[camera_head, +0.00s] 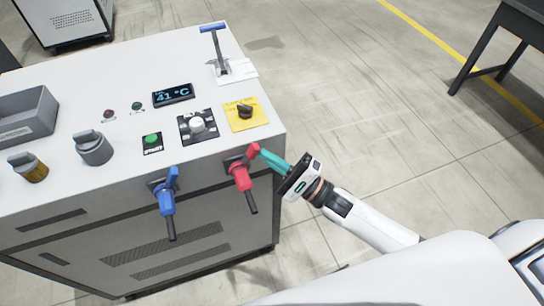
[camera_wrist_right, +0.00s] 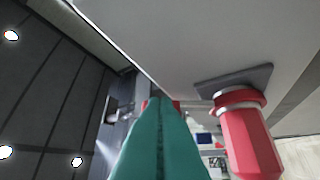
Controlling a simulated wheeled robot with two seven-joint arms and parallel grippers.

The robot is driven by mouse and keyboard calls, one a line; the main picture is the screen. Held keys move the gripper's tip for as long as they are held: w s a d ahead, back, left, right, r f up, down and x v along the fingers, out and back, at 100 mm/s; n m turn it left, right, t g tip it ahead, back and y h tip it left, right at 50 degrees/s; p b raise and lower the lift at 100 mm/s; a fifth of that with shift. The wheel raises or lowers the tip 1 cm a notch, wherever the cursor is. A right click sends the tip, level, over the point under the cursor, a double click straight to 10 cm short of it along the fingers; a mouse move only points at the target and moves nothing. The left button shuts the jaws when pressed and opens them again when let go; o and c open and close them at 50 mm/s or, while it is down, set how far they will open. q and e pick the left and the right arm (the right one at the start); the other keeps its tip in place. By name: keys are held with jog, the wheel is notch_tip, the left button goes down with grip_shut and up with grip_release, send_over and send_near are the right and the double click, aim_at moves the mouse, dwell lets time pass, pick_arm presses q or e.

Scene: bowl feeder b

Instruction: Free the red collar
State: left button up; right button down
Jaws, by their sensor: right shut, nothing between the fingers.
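The red connector (camera_head: 241,178) sits on the front face of the machine near its right corner, with a red lever part (camera_head: 253,152) at its top right and a black lead hanging below. In the right wrist view a red cylinder with a ring-like collar (camera_wrist_right: 240,99) stands out from a grey plate, right of my fingers. My right gripper (camera_head: 262,152) has teal fingers, shut and empty, with tips close beside the red lever; I cannot tell whether they touch. In the wrist view the shut fingers (camera_wrist_right: 160,103) have small red bits behind their tips. My left gripper is not in view.
A blue connector (camera_head: 167,200) hangs left of the red one on the same face. The machine top (camera_head: 75,80) carries a yellow-plated black knob (camera_head: 246,112), a white dial (camera_head: 197,125), a green button (camera_head: 152,139) and a blue-handled lever (camera_head: 213,28).

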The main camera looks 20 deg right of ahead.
aim_at(250, 154)
jog(key=shift+r, duration=0.1)
jog(key=a+r+n+g+h+p, duration=0.1)
jog(key=a+r+n+g+p, duration=0.1)
jog(key=p, duration=0.5)
jog(key=a+r+n+g+h+p, duration=0.1)
jog(key=a+r+n+g+p, duration=0.1)
jog(key=n+p, duration=0.2)
jog(key=shift+s+h+p, duration=0.1)
jog(key=shift+h+p, duration=0.2)
jog(key=shift+p, duration=1.4)
jog(key=shift+a+n+g+p, duration=0.3)
jog(key=shift+a+g+p, duration=0.05)
jog(key=shift+g+p, duration=0.05)
jog(key=shift+a+f, duration=0.1)
jog(key=shift+a, duration=0.2)
jog(key=shift+a+f+p, duration=0.1)
jog(key=shift+a+p, duration=0.4)
jog(key=shift+a, duration=0.75)
jog(key=shift+s, duration=0.1)
